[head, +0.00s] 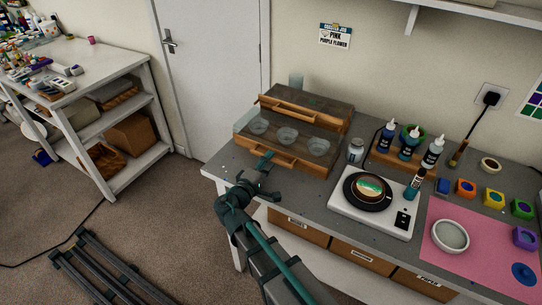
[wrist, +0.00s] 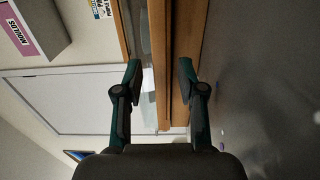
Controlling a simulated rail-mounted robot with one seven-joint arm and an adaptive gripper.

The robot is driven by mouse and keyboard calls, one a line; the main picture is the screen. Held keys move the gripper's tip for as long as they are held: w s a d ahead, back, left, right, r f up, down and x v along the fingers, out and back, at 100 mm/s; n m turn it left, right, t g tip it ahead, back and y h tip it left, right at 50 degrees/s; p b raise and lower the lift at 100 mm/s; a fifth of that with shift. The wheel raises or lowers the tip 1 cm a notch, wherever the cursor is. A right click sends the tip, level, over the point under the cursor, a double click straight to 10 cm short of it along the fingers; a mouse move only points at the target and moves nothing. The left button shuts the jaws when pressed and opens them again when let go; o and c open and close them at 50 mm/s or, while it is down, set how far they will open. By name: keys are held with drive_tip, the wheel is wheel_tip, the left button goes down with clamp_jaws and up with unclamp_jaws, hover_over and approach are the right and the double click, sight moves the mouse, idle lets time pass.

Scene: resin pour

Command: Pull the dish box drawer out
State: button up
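The dish box (head: 318,102) is a wooden box with a grey top at the back left of the workbench. In front of it extends a wooden tray-like drawer (head: 284,158) with a cut-out grip in its front and three clear glass dishes (head: 288,136) in it. My gripper (head: 264,164) is close to the left part of the drawer front. In the wrist view, my gripper (wrist: 160,76) has its two fingers apart, with wooden edges (wrist: 187,35) showing between and behind them. Whether either finger touches the wood cannot be told.
A pink mat (head: 465,265) lies further right. Bare grey bench (head: 232,160) shows left of the drawer.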

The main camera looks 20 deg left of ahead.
drive_tip(key=shift+x, duration=0.9)
clamp_jaws()
